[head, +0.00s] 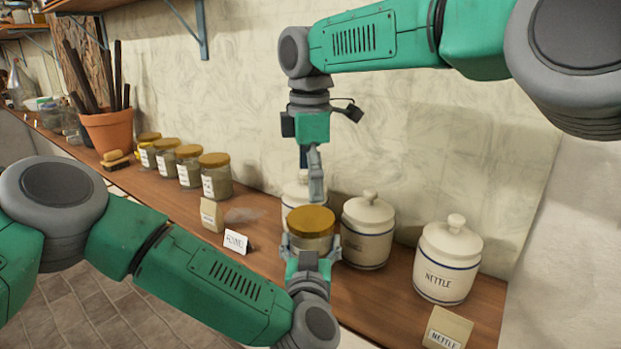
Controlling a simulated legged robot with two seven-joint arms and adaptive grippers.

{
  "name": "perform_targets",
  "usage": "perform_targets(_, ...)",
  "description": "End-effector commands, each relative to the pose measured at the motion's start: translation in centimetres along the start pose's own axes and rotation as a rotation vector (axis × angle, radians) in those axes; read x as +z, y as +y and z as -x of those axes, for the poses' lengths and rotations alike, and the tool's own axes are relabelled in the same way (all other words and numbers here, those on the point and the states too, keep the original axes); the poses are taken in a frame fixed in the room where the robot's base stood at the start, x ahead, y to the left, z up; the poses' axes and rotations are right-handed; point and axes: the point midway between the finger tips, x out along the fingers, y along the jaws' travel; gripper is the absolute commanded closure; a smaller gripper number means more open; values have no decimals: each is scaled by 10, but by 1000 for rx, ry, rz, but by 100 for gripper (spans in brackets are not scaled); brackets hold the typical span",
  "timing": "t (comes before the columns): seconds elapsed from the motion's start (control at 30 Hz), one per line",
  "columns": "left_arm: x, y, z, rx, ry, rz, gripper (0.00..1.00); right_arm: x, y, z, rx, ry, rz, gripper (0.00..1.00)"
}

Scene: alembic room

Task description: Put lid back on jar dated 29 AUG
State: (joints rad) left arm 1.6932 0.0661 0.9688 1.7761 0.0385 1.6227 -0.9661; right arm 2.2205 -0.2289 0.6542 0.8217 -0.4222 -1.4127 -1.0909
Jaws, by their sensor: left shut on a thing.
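My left gripper (311,248) is shut on a gold-lidded glass jar (312,241) and holds it upright in front of the white canisters. The gold lid (311,220) sits on top of this jar. My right gripper (316,178) points down just above and behind the jar, with its fingers seen edge-on, so I cannot tell if it is open. Several gold-lidded jars with white labels, such as the nearest one (214,180), stand in a row at left. Their label writing is too small to read. I cannot tell which jar is dated 29 AUG.
White lidded canisters stand on the wooden shelf: a middle one (367,235), one marked NETTLE (447,265), and one (296,190) partly hidden. A NETTLE card (447,329), white card (236,242) and paper packet (211,215) stand near the front. A terracotta pot (108,132) is at left.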

Motion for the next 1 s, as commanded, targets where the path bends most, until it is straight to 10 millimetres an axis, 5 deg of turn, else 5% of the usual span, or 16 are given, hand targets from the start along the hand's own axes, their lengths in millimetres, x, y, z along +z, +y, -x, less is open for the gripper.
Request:
perform_targets(0.37,0,0,0,0,0,0,100,0,0,-6,-1,-1,-1,7)
perform_targets(0.8,0,0,0,0,0,0,100,0,0,-68,-1,0,-2,7)
perform_targets(1.0,0,0,0,0,0,0,100,0,0,-80,1,-1,-3,7)
